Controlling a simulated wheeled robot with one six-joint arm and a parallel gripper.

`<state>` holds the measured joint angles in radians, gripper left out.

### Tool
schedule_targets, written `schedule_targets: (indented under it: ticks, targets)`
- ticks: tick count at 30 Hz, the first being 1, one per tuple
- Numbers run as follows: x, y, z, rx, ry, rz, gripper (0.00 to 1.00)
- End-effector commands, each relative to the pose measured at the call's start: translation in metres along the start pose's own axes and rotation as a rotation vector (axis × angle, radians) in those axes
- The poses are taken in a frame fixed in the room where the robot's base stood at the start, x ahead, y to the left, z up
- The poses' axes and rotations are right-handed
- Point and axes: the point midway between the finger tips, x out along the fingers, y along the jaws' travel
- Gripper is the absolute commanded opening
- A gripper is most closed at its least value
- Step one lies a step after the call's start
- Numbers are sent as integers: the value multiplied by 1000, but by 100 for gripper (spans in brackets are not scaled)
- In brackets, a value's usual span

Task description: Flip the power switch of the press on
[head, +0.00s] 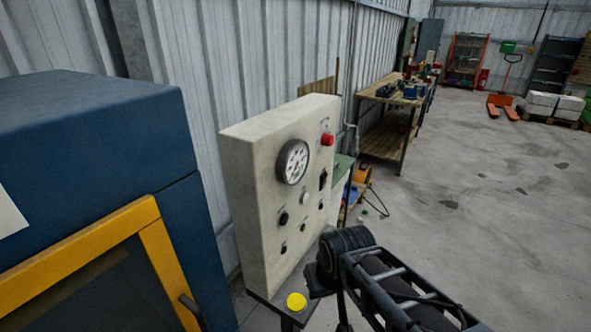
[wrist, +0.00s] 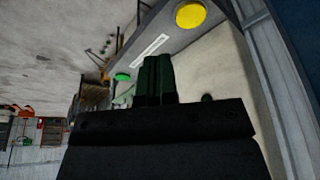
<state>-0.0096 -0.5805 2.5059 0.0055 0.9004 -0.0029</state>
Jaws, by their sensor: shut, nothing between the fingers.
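The cream control panel of the press (head: 262,145) stands against the wall in the head view. It carries a round gauge (head: 292,161), a red button (head: 327,139), a black switch (head: 323,180), a pale knob (head: 305,198) and several small dark knobs. The switch's lettering and position are too small to read. My gripper shows in the wrist view (wrist: 158,58), its two fingers shut together and empty. The cream panel face (wrist: 220,75) lies beyond them, with one dark knob (wrist: 207,97) visible. In the head view my arm is in front of the panel's lower right, and the fingertips are hard to make out.
A ledge below the panel bears a yellow button (head: 296,302), also seen in the wrist view (wrist: 190,14), near a green button (wrist: 122,76). A blue cabinet (head: 95,120) with a yellow frame stands left. A workbench (head: 385,150) stands behind.

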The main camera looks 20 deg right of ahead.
Motion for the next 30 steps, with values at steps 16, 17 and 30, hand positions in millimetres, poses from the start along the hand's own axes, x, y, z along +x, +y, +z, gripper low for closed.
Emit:
schedule_targets:
  ticks: [16, 17, 30]
  targets:
    - [4, 0, 0, 64, -60, -49, 0]
    - [6, 0, 0, 93, -88, -75, 0]
    - [-6, 66, -100, 713, -88, -1037, 0]
